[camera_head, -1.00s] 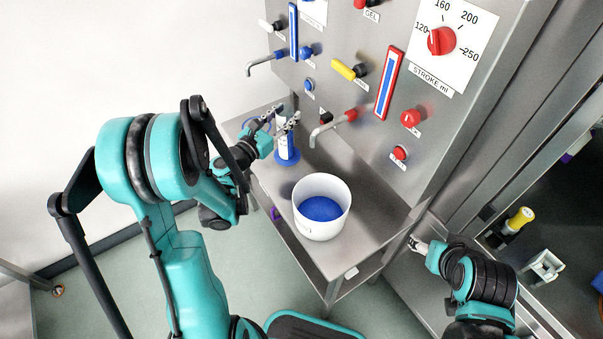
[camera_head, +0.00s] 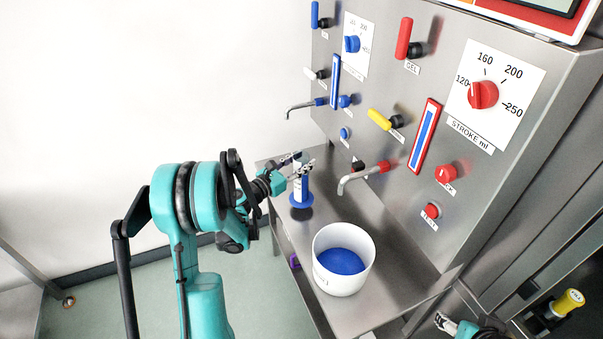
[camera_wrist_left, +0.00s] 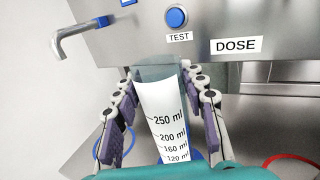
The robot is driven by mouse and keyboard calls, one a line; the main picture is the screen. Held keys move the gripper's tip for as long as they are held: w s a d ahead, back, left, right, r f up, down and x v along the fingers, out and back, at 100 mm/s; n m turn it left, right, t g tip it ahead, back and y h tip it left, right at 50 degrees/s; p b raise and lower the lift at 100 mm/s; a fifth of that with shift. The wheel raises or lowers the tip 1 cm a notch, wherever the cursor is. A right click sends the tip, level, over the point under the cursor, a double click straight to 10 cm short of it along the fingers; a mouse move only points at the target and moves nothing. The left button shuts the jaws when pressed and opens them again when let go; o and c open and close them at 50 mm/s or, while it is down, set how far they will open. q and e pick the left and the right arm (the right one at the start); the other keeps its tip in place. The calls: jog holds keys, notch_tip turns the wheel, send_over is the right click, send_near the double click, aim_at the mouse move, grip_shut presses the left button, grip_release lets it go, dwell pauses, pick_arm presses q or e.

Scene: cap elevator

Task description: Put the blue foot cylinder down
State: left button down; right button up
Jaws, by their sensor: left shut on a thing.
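The blue foot cylinder is a clear measuring cylinder with a white scale strip and a round blue foot (camera_head: 301,201). My left gripper (camera_head: 302,170) is shut on its upper part and holds it upright over the back left of the steel shelf. A dark shadow lies below the foot, so it seems slightly above the shelf. In the left wrist view the cylinder (camera_wrist_left: 163,115) stands between both purple-padded fingers, with its ml marks facing the camera and its foot mostly hidden. My right gripper (camera_head: 446,322) shows only in part at the bottom edge.
A white tub (camera_head: 325,277) with blue contents stands nearer on the shelf (camera_head: 388,268). Two spouts, a blue-tipped one (camera_head: 300,108) and a red-tipped one (camera_head: 358,177), jut from the panel. The left wrist view shows part of a blue ring (camera_wrist_left: 98,143) and a red ring (camera_wrist_left: 283,160).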

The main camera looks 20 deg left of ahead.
aim_at(301, 179)
pick_arm(q)
notch_tip(301, 179, down, 3)
jog(key=shift+f+b, duration=0.2)
jog(key=shift+b, duration=0.55)
jog(key=shift+f, duration=0.15)
jog(key=c, duration=0.9)
grip_release()
